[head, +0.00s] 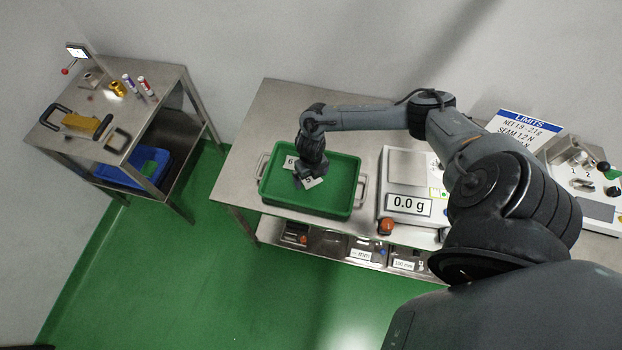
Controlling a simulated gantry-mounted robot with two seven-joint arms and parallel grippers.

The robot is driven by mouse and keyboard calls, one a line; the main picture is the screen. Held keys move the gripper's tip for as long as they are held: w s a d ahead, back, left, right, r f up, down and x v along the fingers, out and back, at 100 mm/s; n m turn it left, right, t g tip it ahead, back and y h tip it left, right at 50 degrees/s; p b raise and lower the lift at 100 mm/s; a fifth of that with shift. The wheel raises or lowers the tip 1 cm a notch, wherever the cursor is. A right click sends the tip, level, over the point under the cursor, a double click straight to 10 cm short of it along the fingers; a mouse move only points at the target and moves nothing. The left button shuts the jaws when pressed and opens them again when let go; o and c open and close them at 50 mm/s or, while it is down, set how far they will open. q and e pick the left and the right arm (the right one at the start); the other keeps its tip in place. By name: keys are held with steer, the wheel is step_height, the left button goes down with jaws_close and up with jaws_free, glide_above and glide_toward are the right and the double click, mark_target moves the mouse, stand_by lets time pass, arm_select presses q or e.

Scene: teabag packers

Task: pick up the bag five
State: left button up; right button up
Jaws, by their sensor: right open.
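Bag five (310,183) is a small white bag marked with a 5, lying in the green tray (335,207) on the steel table. My right gripper (305,180) is over the left part of the tray, open, pointing down right at bag five and covering part of it. I cannot tell whether the fingers touch the bag. Another white bag, marked 6 (290,161), lies just up and left of the gripper. My left gripper is not in view.
A scale (405,180) reading 0.0 g stands right of the tray, with an orange knob (386,226) near it. A limits sign (525,128) and a control device (590,190) are farther right. The right half of the tray is bare. A side table (125,150) stands at left.

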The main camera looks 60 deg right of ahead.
steer(key=c, duration=1.1)
steer(key=shift+c, duration=0.6)
steer(key=shift+r, duration=0.15)
